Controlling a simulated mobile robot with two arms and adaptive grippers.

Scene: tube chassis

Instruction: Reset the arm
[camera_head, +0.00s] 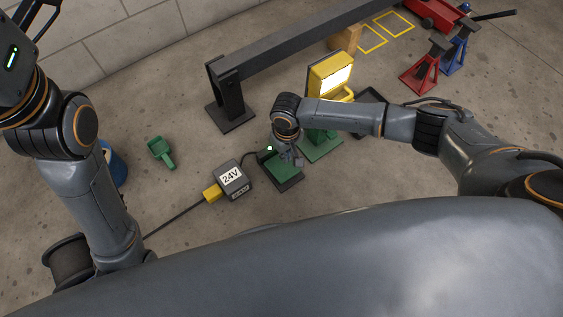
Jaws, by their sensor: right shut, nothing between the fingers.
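My right arm reaches in from the right, with its wrist bent down. My left arm rises along the left edge. Only part of my left gripper (38,20) shows in the top left corner, cut off by the frame, and its fingertips are not clear.
A 24V box (233,178) with a yellow plug (212,193) and cable lies left of the block. A yellow lamp (331,75), a dark beam (300,40), a green scoop-like piece (161,152) and a red jack stand (421,72) stand around. The left-middle floor is mostly clear.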

